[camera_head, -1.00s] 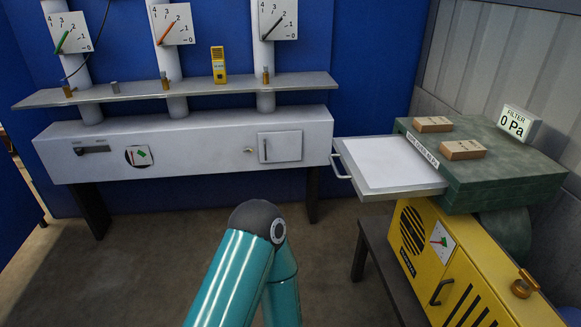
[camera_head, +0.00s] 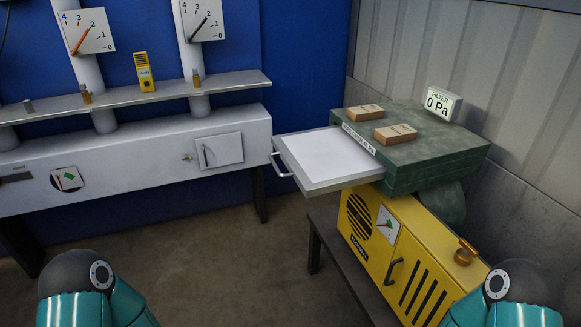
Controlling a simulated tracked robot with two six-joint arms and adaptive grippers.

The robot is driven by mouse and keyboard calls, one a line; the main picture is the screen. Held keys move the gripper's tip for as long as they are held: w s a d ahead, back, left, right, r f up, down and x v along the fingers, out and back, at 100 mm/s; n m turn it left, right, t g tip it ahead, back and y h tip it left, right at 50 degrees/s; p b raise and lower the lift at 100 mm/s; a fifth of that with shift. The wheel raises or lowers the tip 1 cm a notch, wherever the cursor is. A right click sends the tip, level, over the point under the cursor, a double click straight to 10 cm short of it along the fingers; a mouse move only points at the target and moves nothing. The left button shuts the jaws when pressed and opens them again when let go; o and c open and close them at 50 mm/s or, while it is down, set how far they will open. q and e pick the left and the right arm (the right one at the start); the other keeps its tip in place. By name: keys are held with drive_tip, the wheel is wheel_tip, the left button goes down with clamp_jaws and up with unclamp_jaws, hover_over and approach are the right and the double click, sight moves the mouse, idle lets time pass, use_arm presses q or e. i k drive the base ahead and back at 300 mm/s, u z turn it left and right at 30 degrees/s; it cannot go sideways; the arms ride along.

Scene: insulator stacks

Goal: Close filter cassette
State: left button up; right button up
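The filter cassette (camera_head: 325,160) is a flat white tray with a metal frame. It sticks out to the left from the dark green filter housing (camera_head: 425,169), pulled well open. A metal handle (camera_head: 276,165) is on its left end. A label strip runs along the housing's edge above the opening. Teal arm links of mine show at the bottom left and bottom right, apart from the cassette. Neither gripper is in the picture.
Two tan boxes (camera_head: 396,134) lie on the housing. Below it stands a yellow machine (camera_head: 408,252) with a brass knob, on a dark bench (camera_head: 322,237). A white cabinet (camera_head: 125,165) and a shelf (camera_head: 150,98) line the blue wall. The floor in front is clear.

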sight(322, 161)
drive_tip(key=z, duration=0.1)
drive_tip(key=k, duration=0.9)
drive_tip(key=z, duration=5.8)
drive_tip(key=k, duration=1.4)
drive_tip(key=u, duration=5.5)
